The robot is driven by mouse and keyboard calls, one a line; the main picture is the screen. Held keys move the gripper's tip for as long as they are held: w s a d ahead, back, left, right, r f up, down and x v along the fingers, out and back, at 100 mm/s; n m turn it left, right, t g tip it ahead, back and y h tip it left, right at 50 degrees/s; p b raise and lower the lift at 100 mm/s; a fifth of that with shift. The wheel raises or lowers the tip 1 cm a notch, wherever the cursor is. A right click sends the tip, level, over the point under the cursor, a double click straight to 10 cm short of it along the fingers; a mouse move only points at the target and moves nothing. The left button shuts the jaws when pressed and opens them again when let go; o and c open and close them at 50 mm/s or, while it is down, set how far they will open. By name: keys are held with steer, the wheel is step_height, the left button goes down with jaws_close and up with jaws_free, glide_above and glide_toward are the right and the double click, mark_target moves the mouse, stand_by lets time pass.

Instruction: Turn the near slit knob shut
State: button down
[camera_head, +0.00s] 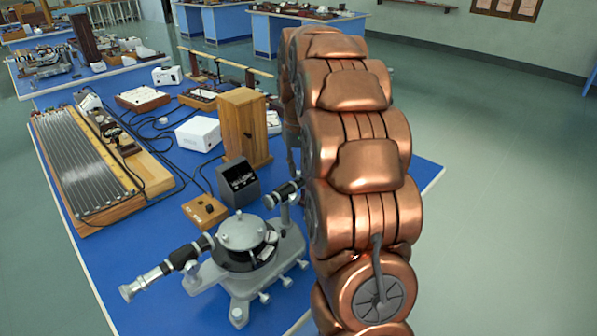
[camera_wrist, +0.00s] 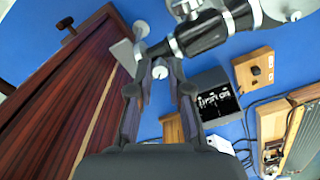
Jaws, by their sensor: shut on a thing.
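The spectrometer (camera_head: 240,232) stands on the blue bench, with a round grey table in its middle and a black and silver tube on either side. In the wrist view, the black and silver slit tube (camera_wrist: 205,36) crosses the top. A small pale round slit knob (camera_wrist: 160,72) shows between the fingers of my gripper (camera_wrist: 158,64), which is shut on it at the tube's end. The exact contact and the slit opening cannot be made out. In the head view, my copper arm hides my gripper and the knob.
A black meter box (camera_head: 239,183) and a small wooden block with a knob (camera_head: 205,211) stand close behind the spectrometer. A tall wooden box (camera_head: 243,128) stands beyond them. A red-brown wooden panel (camera_wrist: 62,92) fills the wrist view's left side. Open floor lies to the right.

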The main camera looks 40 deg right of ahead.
mark_target(298, 171)
steer(key=n+b, duration=0.1)
steer(key=n, duration=0.3)
steer(key=shift+n+b, duration=0.3)
steer(key=shift+n, duration=1.8)
steer(key=c, duration=1.1)
jaws_free()
steer(key=shift+r, duration=3.7)
